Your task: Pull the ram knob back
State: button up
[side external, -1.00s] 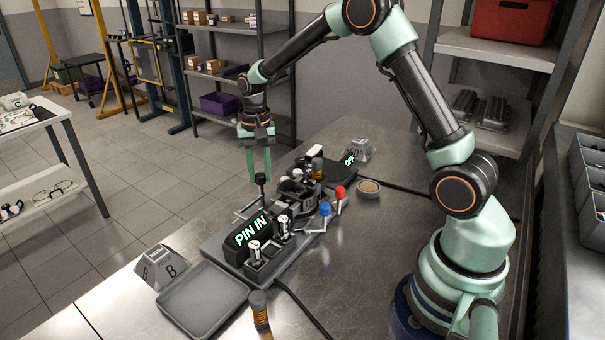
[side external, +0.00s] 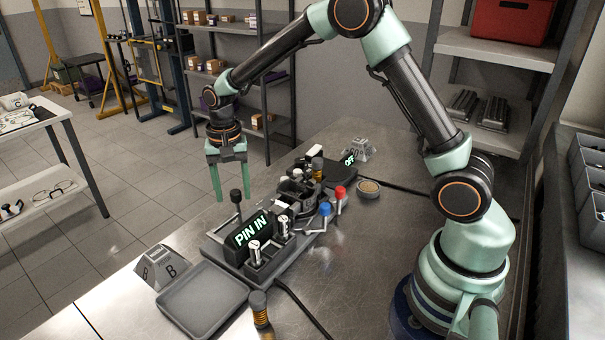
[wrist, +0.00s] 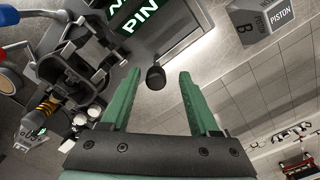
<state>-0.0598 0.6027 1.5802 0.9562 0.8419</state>
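The ram knob (side external: 236,196) is a black knob on a short dark stem at the far-left side of the fixture (side external: 262,268), behind the "PIN IN" display (side external: 251,231). The stem stands nearly upright, tilted slightly left. My gripper (side external: 231,188) points down at the knob with its two green fingers apart. In the wrist view, the knob (wrist: 155,78) shows between the fingertips of my gripper (wrist: 154,75), with clear space on both sides. Nothing is held. The stem is mostly hidden under the knob there.
A grey tray (side external: 160,303) and a block marked B (side external: 160,265) stand at the front left. Red (side external: 340,192) and blue (side external: 325,209) knobs are on the fixture's right side. A second display reading OFF (side external: 349,159) stands behind. Bare bench lies to the right.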

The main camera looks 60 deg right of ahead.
notch_tip(320, 180, up, 12)
dwell(0.7)
jog(key=shift+r, duration=0.1)
jog(key=s+d+r+n+t, duration=0.1)
jog(key=s+n, duration=0.3)
jog(key=s, duration=0.5)
jog(key=s+d+r+n+t, duration=0.1)
jog(key=s+n+t, duration=0.3)
jog(key=s, duration=0.5)
jog(key=shift+d+r+n+t, duration=0.3)
jog(key=shift+d+r+n, duration=0.15)
jog(key=shift+r, duration=0.2)
